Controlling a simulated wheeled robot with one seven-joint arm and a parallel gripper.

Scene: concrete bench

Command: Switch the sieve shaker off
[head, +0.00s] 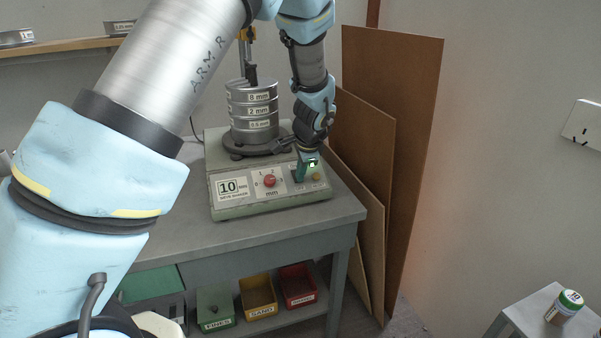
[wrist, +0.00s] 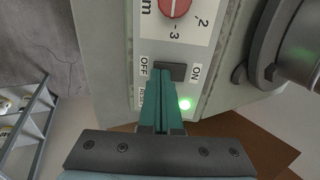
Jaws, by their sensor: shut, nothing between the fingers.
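The sieve shaker (head: 232,206) stands on the bench with a stack of round metal sieves (head: 252,112) on top. Its front panel has a red knob (head: 269,181), which also shows in the wrist view (wrist: 176,6). In the head view my gripper (head: 299,177) partly hides the panel's right side.
The grey bench (head: 345,208) has free room in front of the shaker. Brown boards (head: 408,110) lean just right of it. Green, yellow (head: 258,297) and red bins stand on the lower shelf. A jar (head: 565,307) stands on a small stand at right.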

